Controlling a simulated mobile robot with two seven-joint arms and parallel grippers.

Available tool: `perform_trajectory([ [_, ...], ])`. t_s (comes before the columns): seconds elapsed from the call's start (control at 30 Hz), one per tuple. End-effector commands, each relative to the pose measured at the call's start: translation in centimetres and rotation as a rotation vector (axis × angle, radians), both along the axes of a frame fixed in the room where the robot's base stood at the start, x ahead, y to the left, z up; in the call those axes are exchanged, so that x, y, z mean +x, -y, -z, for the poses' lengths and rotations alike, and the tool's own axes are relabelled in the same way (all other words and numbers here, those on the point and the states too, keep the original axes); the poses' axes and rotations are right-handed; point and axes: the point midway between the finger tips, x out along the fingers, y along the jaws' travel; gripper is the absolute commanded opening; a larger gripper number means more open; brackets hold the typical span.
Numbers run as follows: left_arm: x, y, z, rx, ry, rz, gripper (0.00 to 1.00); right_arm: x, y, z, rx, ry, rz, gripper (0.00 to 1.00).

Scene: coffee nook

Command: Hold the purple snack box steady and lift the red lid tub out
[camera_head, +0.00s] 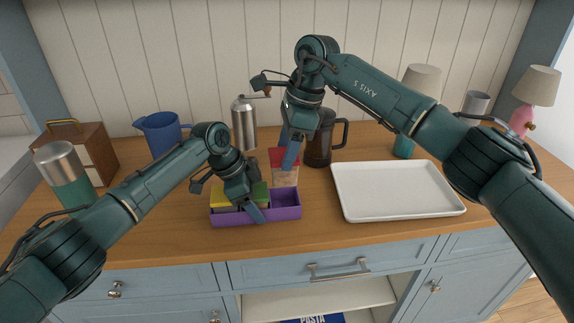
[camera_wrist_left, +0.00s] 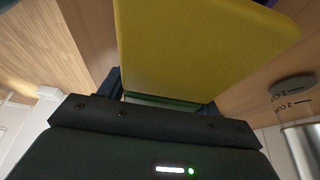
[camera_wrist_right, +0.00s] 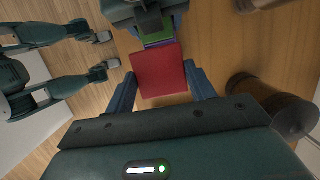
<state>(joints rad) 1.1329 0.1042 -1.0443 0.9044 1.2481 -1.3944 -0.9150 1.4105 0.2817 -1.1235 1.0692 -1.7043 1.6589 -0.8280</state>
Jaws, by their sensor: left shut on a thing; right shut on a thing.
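The purple snack box (camera_head: 284,213) stands on the wooden counter. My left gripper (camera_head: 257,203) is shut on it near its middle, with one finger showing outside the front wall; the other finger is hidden. The red lid tub (camera_head: 285,174) has a red lid and a pale, see-through body. My right gripper (camera_head: 290,152) is shut on it from above and holds it over the back of the box's right part, which looks empty. Its red lid (camera_wrist_right: 158,72) shows between the fingers in the right wrist view. It is hard to tell how far its bottom clears the rim.
A yellow-lidded tub (camera_head: 226,196) and a green-lidded one (camera_head: 260,190) sit in the box's left part. A white tray (camera_head: 395,190) lies to the right.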

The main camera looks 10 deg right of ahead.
Motion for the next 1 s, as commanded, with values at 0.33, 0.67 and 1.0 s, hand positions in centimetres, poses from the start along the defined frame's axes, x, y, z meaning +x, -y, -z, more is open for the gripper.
perform_trajectory([
  [0.33,0.01,0.02,-0.05,-0.001,0.000,0.000,0.39,-0.02,-0.02,-0.91,0.000,-0.001,0.000,0.30],
  [0.67,0.01,0.01,-0.04,0.000,0.000,0.000,0.89,-0.02,-0.03,-0.88,0.000,0.000,0.000,0.30],
  [1.0,0.05,-0.27,-0.69,-0.001,0.001,0.000,0.89,-0.02,-0.03,-0.88,0.000,0.000,0.000,0.30],
])
